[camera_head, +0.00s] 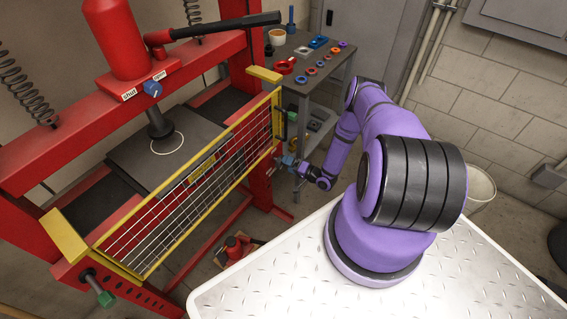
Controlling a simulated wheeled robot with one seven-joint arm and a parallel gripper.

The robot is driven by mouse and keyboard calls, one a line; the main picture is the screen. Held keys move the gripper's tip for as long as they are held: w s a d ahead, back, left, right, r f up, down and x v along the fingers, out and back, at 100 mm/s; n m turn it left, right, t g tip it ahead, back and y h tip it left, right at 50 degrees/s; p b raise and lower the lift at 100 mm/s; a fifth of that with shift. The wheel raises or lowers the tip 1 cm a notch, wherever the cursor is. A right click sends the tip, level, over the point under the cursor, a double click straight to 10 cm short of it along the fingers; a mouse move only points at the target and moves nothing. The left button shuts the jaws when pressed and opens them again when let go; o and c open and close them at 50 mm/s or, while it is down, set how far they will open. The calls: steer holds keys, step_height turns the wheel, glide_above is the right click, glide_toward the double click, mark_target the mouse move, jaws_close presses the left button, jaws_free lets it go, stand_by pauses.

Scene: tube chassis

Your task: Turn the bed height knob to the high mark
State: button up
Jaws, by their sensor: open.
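No knob with a readable bed height or high mark shows. The red press (82,147) stands at the left with its dark bed plate (125,157) behind a yellow mesh guard (200,185). A blue knob (153,88) on the press sits between labels that read "shut" and "open". A green-ended knob or handle (106,298) sticks out low at the press's front left. My gripper (281,161) is open by the right end of the guard, small in view. A small blue part shows there; I cannot tell whether it is touched.
A grey tool cart (318,72) with coloured rings and tools stands behind my gripper. A red jack (235,247) sits on the floor below the guard. A pale bucket (481,187) stands at the right by the block wall.

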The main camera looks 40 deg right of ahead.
steer(key=v, duration=0.6)
steer(key=shift+s, duration=0.25)
steer(key=shift+d, duration=0.2)
